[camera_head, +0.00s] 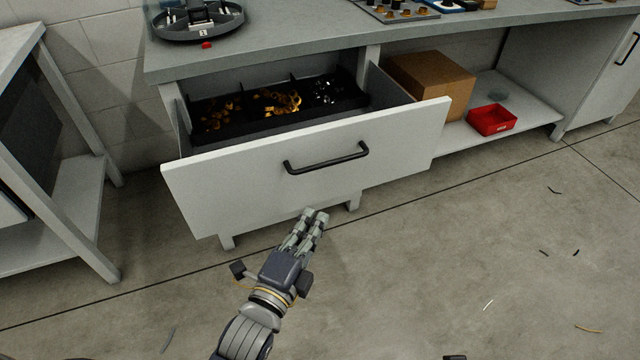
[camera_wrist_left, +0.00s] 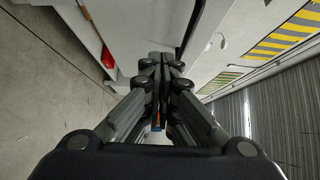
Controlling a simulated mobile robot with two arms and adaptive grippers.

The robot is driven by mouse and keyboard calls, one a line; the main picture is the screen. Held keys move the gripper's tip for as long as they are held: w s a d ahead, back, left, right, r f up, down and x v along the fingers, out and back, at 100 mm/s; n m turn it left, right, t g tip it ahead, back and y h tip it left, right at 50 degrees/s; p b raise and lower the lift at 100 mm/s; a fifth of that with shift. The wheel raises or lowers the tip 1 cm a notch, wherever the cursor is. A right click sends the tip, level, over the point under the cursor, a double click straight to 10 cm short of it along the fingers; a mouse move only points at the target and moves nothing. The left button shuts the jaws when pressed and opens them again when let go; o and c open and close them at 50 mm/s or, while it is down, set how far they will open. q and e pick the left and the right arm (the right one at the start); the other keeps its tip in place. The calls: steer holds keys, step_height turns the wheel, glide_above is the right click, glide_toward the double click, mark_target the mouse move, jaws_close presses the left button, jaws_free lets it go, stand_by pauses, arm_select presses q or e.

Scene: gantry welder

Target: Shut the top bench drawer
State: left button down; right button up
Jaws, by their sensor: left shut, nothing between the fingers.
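The top bench drawer (camera_head: 240,178) stands pulled out under the grey bench top (camera_head: 270,48). Its white front carries a black bar handle (camera_head: 326,159). Inside are black trays (camera_head: 215,118) with brass and shiny metal small parts. My left gripper (camera_head: 313,217) is shut and empty, low in front of the drawer front and below the handle in the head view. Whether its fingertips touch the front cannot be told. In the left wrist view the closed fingers (camera_wrist_left: 161,60) point at a pale surface.
A cardboard box (camera_head: 432,84) and a red bin (camera_head: 492,120) stand on the open lower shelf right of the drawer. A white-legged table (camera_head: 75,215) stands at the left. The floor (camera_head: 450,260) in front is mostly clear, with a few scraps.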

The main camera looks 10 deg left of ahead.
mark_target(320, 182)
arm_select(q)
steer(key=shift+w+a+f+b, duration=0.1)
steer(key=shift+w+b, duration=0.35)
steer(key=shift+w, duration=2.25)
steer(key=shift+w+a+b, duration=0.1)
steer(key=shift+w+b, duration=0.3)
steer(key=shift+w, duration=2.25)
arm_select(e)
steer(key=v, duration=0.6)
steer(key=shift+w+d+r, duration=0.1)
steer(key=shift+w, duration=0.05)
